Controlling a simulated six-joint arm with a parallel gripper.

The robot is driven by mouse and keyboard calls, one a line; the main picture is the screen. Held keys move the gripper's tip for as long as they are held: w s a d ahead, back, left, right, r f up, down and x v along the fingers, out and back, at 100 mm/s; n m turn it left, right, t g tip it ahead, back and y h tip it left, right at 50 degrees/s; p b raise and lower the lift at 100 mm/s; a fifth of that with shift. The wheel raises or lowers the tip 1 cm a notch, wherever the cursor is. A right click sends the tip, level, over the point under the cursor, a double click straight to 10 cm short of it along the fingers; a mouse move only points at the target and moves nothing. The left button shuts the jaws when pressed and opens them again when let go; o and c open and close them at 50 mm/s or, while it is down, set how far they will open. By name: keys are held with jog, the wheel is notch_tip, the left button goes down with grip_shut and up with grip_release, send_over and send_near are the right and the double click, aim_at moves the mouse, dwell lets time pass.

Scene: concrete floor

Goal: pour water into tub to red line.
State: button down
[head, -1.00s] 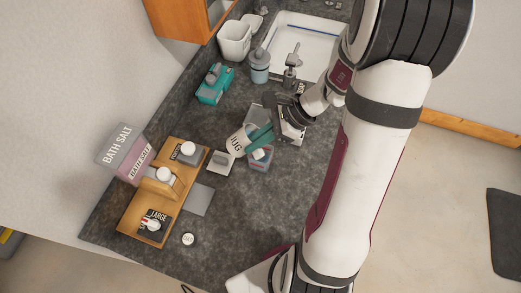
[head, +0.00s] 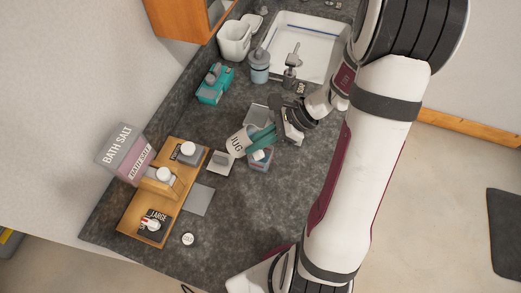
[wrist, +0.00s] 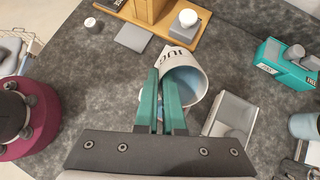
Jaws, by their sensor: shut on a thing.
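My gripper (head: 262,137) has teal fingers and is shut on a white jug (head: 238,147) lettered JUG. In the wrist view the fingers (wrist: 160,102) close on the jug (wrist: 183,80), which is tilted, with its open mouth partly showing. A small tub (head: 261,165) with clear-looking sides and a pinkish band stands on the counter beneath the jug and fingers. The jug and fingers hide much of the tub. I cannot make out the water level, the red line or any stream.
A grey open tray (head: 256,114) lies close behind the jug. A teal box (head: 214,84), blue-grey bottle (head: 260,66) and sink (head: 309,30) are behind. The front counter is mostly clear.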

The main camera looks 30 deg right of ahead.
aim_at(236, 154)
jog(key=shift+s+d+f+t+y, duration=0.2)
jog(key=shift+f+t+y, duration=0.3)
jog(key=shift+y, duration=0.5)
dwell(1.8)
jog(key=shift+d+y, duration=0.15)
jog(key=shift+y, duration=0.25)
dwell(1.2)
jog(key=h, duration=0.1)
jog(key=r+h, duration=0.1)
jog(key=a+g+h, duration=0.1)
jog(key=shift+w+r, duration=0.25)
jog(key=shift+r, duration=0.15)
jog(key=shift+f, duration=0.1)
jog(key=shift+w+a+r+g+h, duration=0.15)
jog(key=shift+a+h, duration=0.1)
jog(key=shift+h, duration=0.15)
jog(key=shift+a+r+g+h, duration=0.1)
jog(key=shift+a+g+h, duration=0.1)
jog(key=shift+h, duration=0.2)
jog(key=a+f+h, duration=0.1)
jog(key=w+a+f+g+h, duration=0.1)
jog(key=a+h, duration=0.1)
jog(key=shift+a, duration=0.1)
jog(key=shift+w+a+f+g+h, duration=0.1)
jog(key=shift+w+a+g+h, duration=0.25)
jog(key=shift+a+h, duration=0.5)
jog(key=shift+w+a+f+g+h, duration=0.1)
jog(key=shift+w+a+g+h, duration=0.2)
jog(key=shift+a+h, duration=0.5)
